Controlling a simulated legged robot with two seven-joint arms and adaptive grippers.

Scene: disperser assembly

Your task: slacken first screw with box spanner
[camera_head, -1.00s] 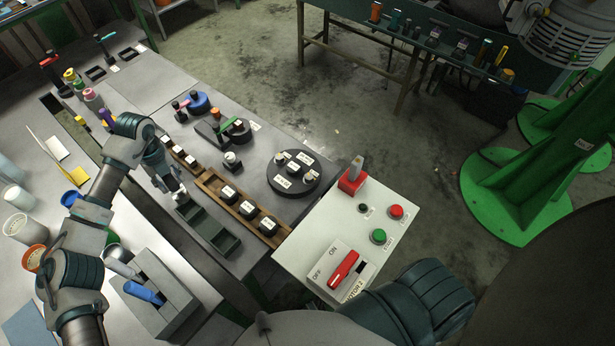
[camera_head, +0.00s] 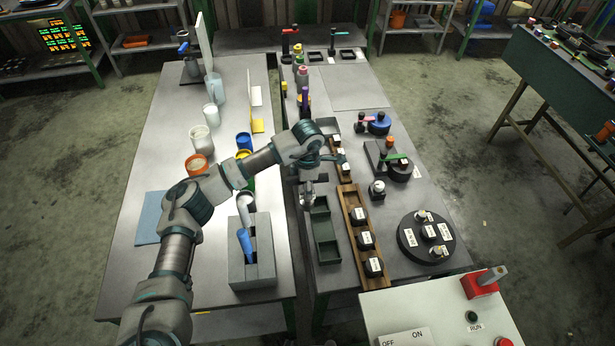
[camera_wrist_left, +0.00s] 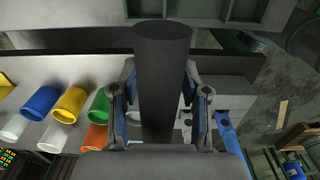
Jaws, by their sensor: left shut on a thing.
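My left gripper (camera_head: 307,196) is above the near table, by the dark green tray (camera_head: 322,232). In the left wrist view the left gripper (camera_wrist_left: 160,92) is shut on a dark grey cylinder (camera_wrist_left: 163,60), held between its two fingers. This cylinder could be the box spanner, but I cannot tell for sure. In the head view it is hard to make out. The screw cannot be identified in either view. My right gripper is not in view.
A wooden rack (camera_head: 357,218) with labelled black parts stands beside the tray. A round black base (camera_head: 408,240) is to its right. A grey block (camera_head: 263,270) with a blue handle is at left. The control panel (camera_head: 420,306) is at front right.

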